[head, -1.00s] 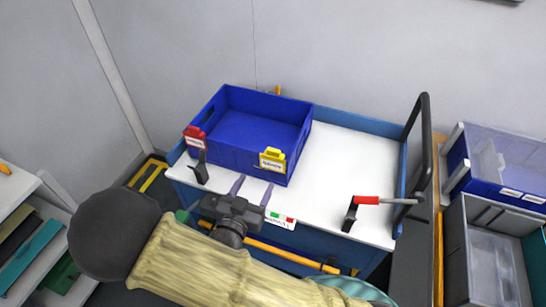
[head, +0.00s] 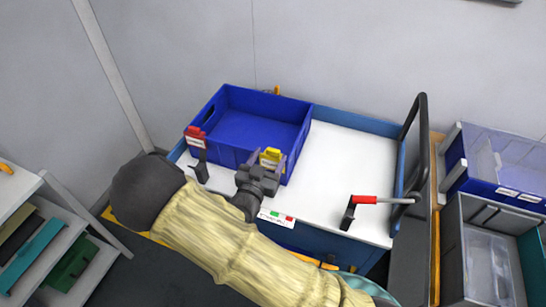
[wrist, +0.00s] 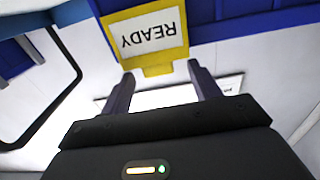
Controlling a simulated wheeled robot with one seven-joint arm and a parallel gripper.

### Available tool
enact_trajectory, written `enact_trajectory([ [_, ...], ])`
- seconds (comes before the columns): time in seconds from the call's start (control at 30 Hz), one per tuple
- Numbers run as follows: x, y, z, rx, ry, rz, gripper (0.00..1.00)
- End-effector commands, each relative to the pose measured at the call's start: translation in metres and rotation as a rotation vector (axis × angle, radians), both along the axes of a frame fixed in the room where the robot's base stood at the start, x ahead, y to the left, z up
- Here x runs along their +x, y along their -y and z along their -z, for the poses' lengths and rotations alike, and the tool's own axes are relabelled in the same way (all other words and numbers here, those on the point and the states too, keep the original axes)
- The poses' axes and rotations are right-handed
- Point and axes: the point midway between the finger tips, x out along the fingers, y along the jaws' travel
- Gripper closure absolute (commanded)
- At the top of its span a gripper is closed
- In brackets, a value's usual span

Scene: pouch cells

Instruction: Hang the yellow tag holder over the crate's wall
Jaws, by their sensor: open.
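The yellow tag holder (head: 271,157) is at the rim of the blue crate's (head: 225,154) near wall, towards its right end. Its label faces outward. In the wrist view the holder (wrist: 150,33) shows the word READY upside down, against the blue wall. My gripper (head: 264,170) is open right in front of the holder. In the wrist view the fingertips (wrist: 160,72) stand apart on either side of the holder's narrow yellow tab, with gaps. My gripper partly hides the label in the head view, and how the holder's back meets the wall is hidden.
A red-handled clamp (head: 366,200) stands at the white bench top's (head: 345,150) front right. The bench right of the crate is clear. Grey bins stand far right.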

Motion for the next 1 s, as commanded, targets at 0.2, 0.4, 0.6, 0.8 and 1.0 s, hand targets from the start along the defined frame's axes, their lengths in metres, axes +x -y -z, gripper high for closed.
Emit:
enact_trajectory([
  [0.2,0.026,0.014,-0.005,-0.001,0.002,0.004,0.38],
  [0.4,0.045,0.019,-0.003,0.0,0.0,0.001,0.38],
  [0.6,0.046,0.019,-0.002,0.0,0.0,0.001,0.38],
  [0.8,0.046,0.019,-0.002,0.0,0.0,0.001,0.38],
  [1.0,0.045,0.019,-0.002,0.0,0.0,0.001,0.54],
])
